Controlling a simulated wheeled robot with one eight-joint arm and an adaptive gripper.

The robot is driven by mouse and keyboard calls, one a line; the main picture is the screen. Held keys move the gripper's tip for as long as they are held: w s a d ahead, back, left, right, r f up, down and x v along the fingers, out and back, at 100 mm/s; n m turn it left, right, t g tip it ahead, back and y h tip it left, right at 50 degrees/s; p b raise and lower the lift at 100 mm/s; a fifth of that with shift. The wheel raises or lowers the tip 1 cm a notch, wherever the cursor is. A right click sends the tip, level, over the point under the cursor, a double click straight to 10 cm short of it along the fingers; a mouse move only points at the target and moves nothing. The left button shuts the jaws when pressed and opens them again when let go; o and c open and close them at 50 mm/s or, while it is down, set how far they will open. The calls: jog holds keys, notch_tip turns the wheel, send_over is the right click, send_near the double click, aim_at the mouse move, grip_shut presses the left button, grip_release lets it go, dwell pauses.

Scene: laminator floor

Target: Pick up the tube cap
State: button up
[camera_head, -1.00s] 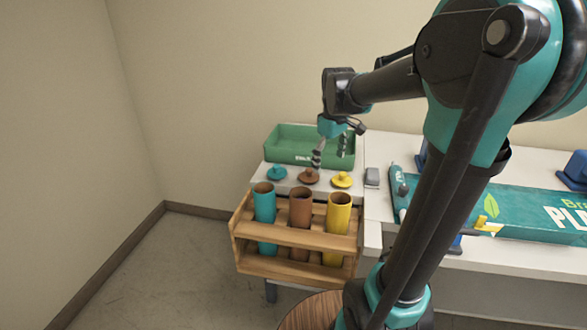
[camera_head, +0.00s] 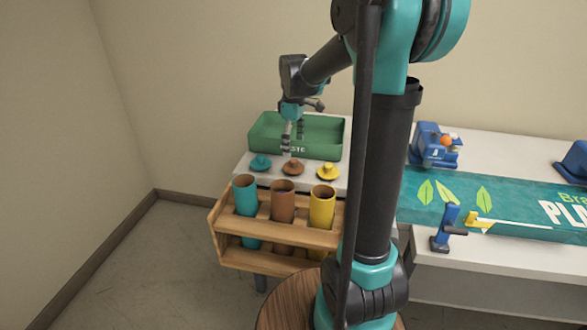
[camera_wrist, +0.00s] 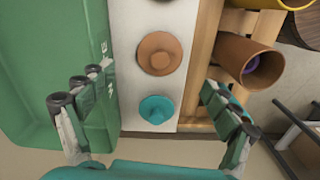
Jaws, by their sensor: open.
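Three knobbed round caps lie in a row on the pale table strip: a teal cap (camera_head: 260,163), a brown cap (camera_head: 292,168) and a yellow cap (camera_head: 327,173). My gripper (camera_head: 293,146) is open and empty above the strip, near the brown cap in the head view. In the wrist view, its fingers (camera_wrist: 150,108) are spread wide on either side of the teal cap (camera_wrist: 157,109). The brown cap (camera_wrist: 160,54) lies just above the teal one there. The yellow cap shows only as an edge at the top of that view.
A wooden rack (camera_head: 280,239) in front holds teal (camera_head: 245,195), brown (camera_head: 282,203) and yellow (camera_head: 322,208) tubes. A green bin (camera_head: 325,148) stands behind the caps. To the right, a table carries a green printed sheet (camera_head: 500,205) and blue devices.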

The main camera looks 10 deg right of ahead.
aim_at(294, 160)
jog(key=shift+f, duration=3.5)
jog(key=c, duration=1)
jog(key=shift+o, duration=0.2)
